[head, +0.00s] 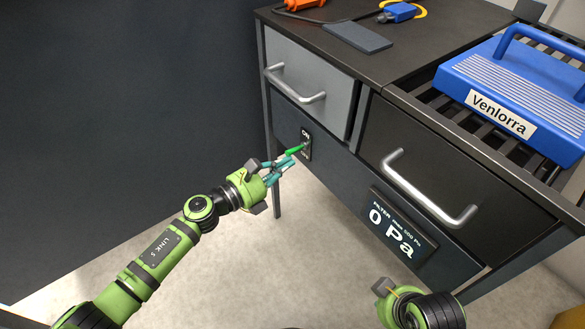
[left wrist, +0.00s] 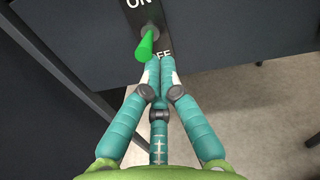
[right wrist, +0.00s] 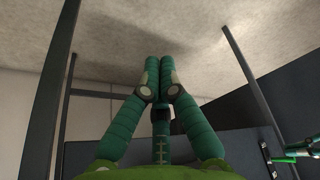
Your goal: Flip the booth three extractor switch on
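The extractor switch is a black plate (head: 306,138) marked ON at the top and OFF below, on the dark panel under the grey drawer. Its green lever (head: 295,151) sticks out from the plate. In the left wrist view the lever (left wrist: 147,44) slants down towards the OFF end. My left gripper (head: 285,165) is just below the lever with its fingers together and empty. Its fingertips (left wrist: 156,72) partly cover the OFF label; I cannot tell whether they touch the lever. My right gripper (right wrist: 158,70) is shut and empty, away from the switch.
A filter display (head: 397,228) reads 0 Pa. A grey drawer (head: 308,78) and a black drawer (head: 450,165) have protruding handles. A blue Venlorra case (head: 520,80) stands on the bench's slatted right part. The floor below is clear.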

